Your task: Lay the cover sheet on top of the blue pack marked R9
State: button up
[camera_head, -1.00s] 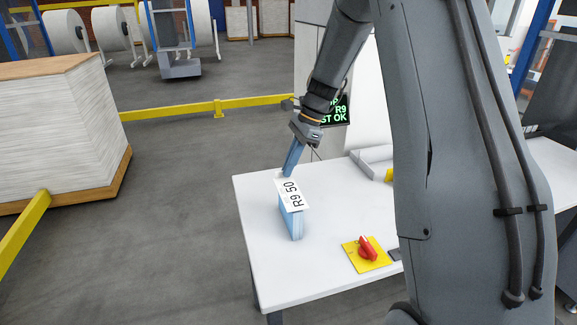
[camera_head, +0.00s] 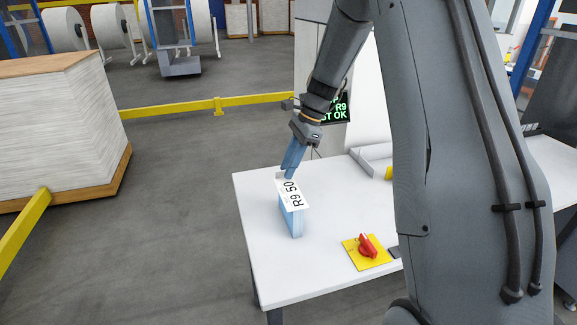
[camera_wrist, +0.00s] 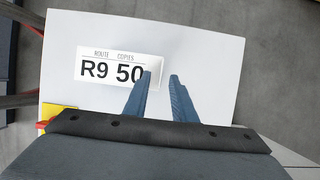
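The white cover sheet (camera_head: 293,194), printed "R9 50", lies on top of the upright blue pack (camera_head: 292,223) on the white table and overhangs it. In the wrist view the sheet (camera_wrist: 105,72) reads "ROUTE COPIES R9 50", and the pack beneath is hidden. My gripper (camera_head: 288,171) is at the sheet's far end. In the wrist view its blue fingers (camera_wrist: 161,75) stand apart, with the sheet's right edge between them and nothing visibly gripped. Any pack marking is hidden.
The white table (camera_head: 265,275) has free room around the pack. A red rotary switch on a yellow plate (camera_head: 352,256) sits to the right. A green-lettered display (camera_head: 342,108) stands behind, partly covered by my arm. A large paper stack (camera_head: 55,135) stands at left.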

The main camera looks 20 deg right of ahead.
jog(key=b+v, duration=0.2)
jog(key=v, duration=0.6)
jog(key=s+a+f+n+h, duration=0.1)
jog(key=s+n, duration=0.1)
jog(key=s, duration=0.1)
jog(key=s+a+f+n+h, duration=0.1)
jog(key=s+n, duration=0.2)
jog(key=s+a+f+n+h, duration=0.1)
jog(key=s+n, duration=0.1)
jog(key=s, duration=0.2)
jog(key=shift+f+n+t, duration=0.3)
jog(key=shift+f, duration=0.1)
jog(key=s+a+f+n+b, duration=0.1)
jog(key=s+f+n, duration=0.2)
jog(key=s+n, duration=0.2)
jog(key=s+a+f+n+h+b, duration=0.1)
jog(key=s+f+n, duration=0.2)
jog(key=s, duration=0.6)
jog(key=shift+s+a+f+n+t+h, duration=0.2)
jog(key=shift+s+f+n+t+h, duration=0.15)
jog(key=shift+n, duration=0.85)
